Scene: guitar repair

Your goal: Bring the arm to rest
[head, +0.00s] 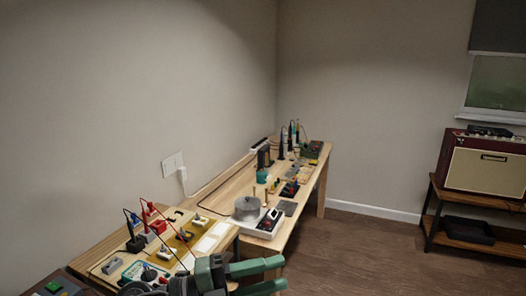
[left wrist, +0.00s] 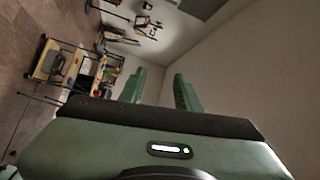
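My left gripper (head: 283,273) is at the bottom of the head view, in front of the near workbench. Its two green fingers point right and stand apart, with nothing between them. In the left wrist view my left gripper (left wrist: 160,82) also shows its fingers spread and empty, against the wall and room behind. My right gripper is in neither view.
The near wooden bench (head: 108,243) holds red and black probes and small tools. A longer bench (head: 237,185) along the wall holds a metal pot (head: 247,208) on a white device. An amplifier (head: 485,165) stands on a rack at right. Floor (head: 350,255) between is clear.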

